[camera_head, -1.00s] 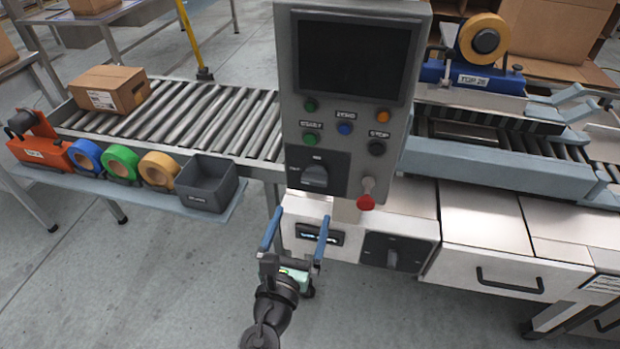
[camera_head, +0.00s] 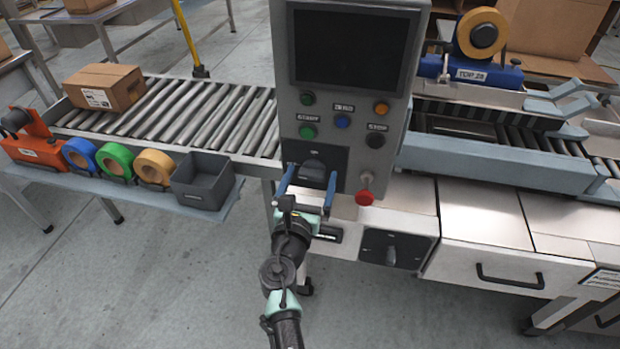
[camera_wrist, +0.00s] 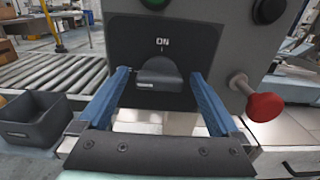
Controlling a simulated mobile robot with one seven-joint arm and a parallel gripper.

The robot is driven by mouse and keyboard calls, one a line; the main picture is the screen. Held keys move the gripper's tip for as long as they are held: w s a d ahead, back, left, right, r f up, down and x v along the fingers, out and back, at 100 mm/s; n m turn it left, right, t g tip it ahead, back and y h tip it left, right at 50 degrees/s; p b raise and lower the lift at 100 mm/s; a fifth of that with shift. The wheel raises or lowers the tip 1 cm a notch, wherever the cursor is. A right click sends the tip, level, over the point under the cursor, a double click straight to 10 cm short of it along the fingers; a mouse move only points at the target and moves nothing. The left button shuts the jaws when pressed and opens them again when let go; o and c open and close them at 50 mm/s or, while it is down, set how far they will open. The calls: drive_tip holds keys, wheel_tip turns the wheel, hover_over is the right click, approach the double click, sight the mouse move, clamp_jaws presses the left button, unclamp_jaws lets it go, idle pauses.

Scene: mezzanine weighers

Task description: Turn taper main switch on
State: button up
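A dark rotary switch (camera_head: 313,170) sits on a black plate low on the grey control panel (camera_head: 281,70). In the wrist view its knob (camera_wrist: 160,72) lies below the word ON, with a small pale mark toward its left end. My gripper (camera_head: 308,180) is open, its blue fingers in front of the plate to the left and right of this knob. In the wrist view, gaps show between the knob and both fingers. A second rotary switch (camera_head: 391,256), with an upright handle, is on a black plate on the cabinet front below right. Its labels are too small to read.
A red knob (camera_head: 364,198) on a stem stands just right of my gripper. Coloured push buttons (camera_head: 342,121) are above the switch. A grey bin (camera_head: 203,190) and tape rolls (camera_head: 114,160) line the shelf at left. A roller conveyor (camera_head: 190,112) runs behind.

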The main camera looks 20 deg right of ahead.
drive_tip(key=c, duration=1.2)
drive_tip(key=shift+c, duration=0.2)
drive_tip(key=shift+f, duration=0.1)
drive_tip(key=m+b, duration=0.2)
drive_tip(key=m, duration=0.2)
drive_tip(key=shift+d+f+m+b, duration=0.1)
drive_tip(key=shift+m+b, duration=0.2)
drive_tip(key=shift+m, duration=0.1)
drive_tip(key=m+b, duration=0.2)
drive_tip(key=m, duration=0.2)
drive_tip(key=shift+s+f+m, duration=0.1)
drive_tip(key=shift+m, duration=0.2)
drive_tip(key=m+b, duration=0.3)
drive_tip(key=m, duration=0.1)
drive_tip(key=shift+f, duration=0.1)
drive_tip(key=shift+d+m+b, duration=0.1)
drive_tip(key=shift+m+b, duration=1.25)
drive_tip(key=shift+m, duration=0.85)
drive_tip(key=o, duration=1.3)
